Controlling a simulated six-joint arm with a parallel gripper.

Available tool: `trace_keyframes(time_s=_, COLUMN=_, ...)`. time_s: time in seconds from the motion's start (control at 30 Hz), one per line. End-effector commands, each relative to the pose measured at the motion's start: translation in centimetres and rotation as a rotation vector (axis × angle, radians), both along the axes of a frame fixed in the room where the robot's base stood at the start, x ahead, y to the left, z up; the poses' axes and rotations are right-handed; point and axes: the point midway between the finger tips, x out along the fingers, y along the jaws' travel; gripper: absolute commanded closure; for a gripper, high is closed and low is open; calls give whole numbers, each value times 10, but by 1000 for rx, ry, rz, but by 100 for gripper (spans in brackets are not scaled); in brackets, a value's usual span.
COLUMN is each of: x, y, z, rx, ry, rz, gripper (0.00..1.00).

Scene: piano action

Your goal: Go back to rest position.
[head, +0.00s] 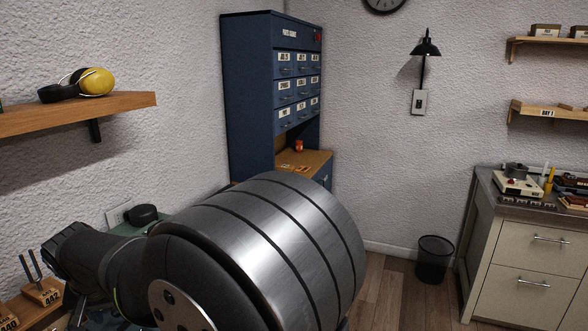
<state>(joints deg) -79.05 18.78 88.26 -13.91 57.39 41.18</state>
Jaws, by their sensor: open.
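My gripper's fingers do not show in the head view. Large rounded metal and dark links of my own arm fill the lower left and middle of the picture. They hide much of the bench beneath and behind them. Two tuning forks on wooden blocks (42,293) stand at the lower left, close to the dark part of my arm. I cannot tell how far apart they are.
A wooden shelf (70,112) with yellow earmuffs (96,82) is on the left wall. A blue drawer cabinet (252,100) stands in the corner. A black bin (434,258) and a cream drawer unit (525,250) stand right. Wooden floor (392,290) between is clear.

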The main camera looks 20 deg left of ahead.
Motion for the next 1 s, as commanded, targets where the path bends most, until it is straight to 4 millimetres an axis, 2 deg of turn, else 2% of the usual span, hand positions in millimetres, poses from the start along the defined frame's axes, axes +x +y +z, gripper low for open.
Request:
trace_keyframes(time_s=0.17, x=-4, y=-4, z=16, rx=22, ry=-21, rz=-100, gripper=47)
trace_keyframes(time_s=0.27, x=-3, y=-6, z=20, rx=34, ry=-32, rz=-156, gripper=47)
trace_keyframes(time_s=0.3, x=1, y=-4, z=8, rx=28, ry=-30, rz=-153, gripper=47)
trace_keyframes(time_s=1.0, x=44, y=27, z=-122, rx=28, ry=-30, rz=-149, gripper=47)
